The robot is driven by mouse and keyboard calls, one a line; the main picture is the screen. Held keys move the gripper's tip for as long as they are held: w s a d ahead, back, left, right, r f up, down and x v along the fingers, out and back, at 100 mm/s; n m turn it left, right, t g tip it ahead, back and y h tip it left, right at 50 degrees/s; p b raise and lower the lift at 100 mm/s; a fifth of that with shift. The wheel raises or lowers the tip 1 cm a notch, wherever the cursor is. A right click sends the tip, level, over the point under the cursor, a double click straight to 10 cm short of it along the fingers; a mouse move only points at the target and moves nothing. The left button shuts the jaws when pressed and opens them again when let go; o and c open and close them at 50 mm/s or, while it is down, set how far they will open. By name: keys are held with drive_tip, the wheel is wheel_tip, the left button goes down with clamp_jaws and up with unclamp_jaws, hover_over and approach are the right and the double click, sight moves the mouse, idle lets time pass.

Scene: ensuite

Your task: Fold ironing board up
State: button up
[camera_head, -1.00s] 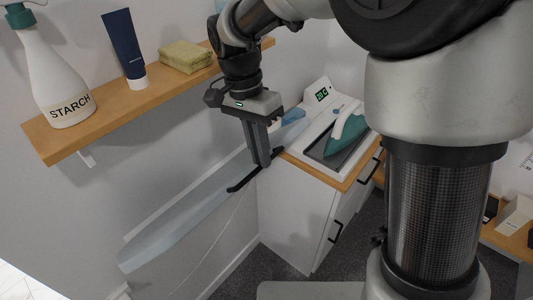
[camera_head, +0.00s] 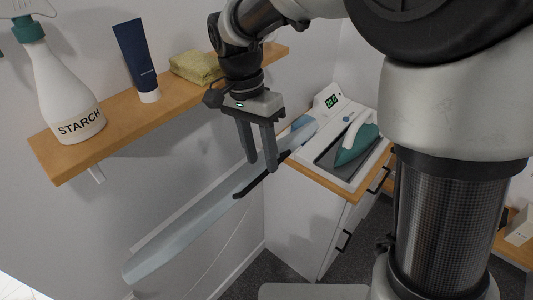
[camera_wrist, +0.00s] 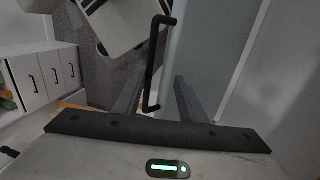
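The ironing board (camera_head: 188,228) is a long, pale blue panel along the wall below the shelf. Its far end reaches beside the white cabinet. A black bar handle (camera_head: 262,176) runs along its edge; it also shows in the wrist view (camera_wrist: 152,72). My gripper (camera_head: 261,166) is above the board at the handle, pointing down, with its two fingers apart. In the wrist view the handle lies between the open fingers (camera_wrist: 160,76), and the board (camera_wrist: 200,50) is to their right. I cannot tell whether a finger touches the handle.
A wooden shelf (camera_head: 115,130) above the board holds a starch spray bottle (camera_head: 62,95), a dark blue tube (camera_head: 135,55) and a folded cloth (camera_head: 196,67). A teal iron (camera_head: 357,143) rests on the white cabinet (camera_head: 300,222) just right of my gripper.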

drive_tip(key=shift+w+a+f, duration=0.1)
drive_tip(key=shift+a+f, duration=0.05)
drive_tip(key=shift+a, duration=0.3)
drive_tip(key=shift+d, duration=0.1)
wheel_tip(320, 180, up, 18)
drive_tip(key=w+a, duration=0.2)
drive_tip(key=shift+f+p, duration=0.25)
drive_tip(key=shift+p, duration=0.2)
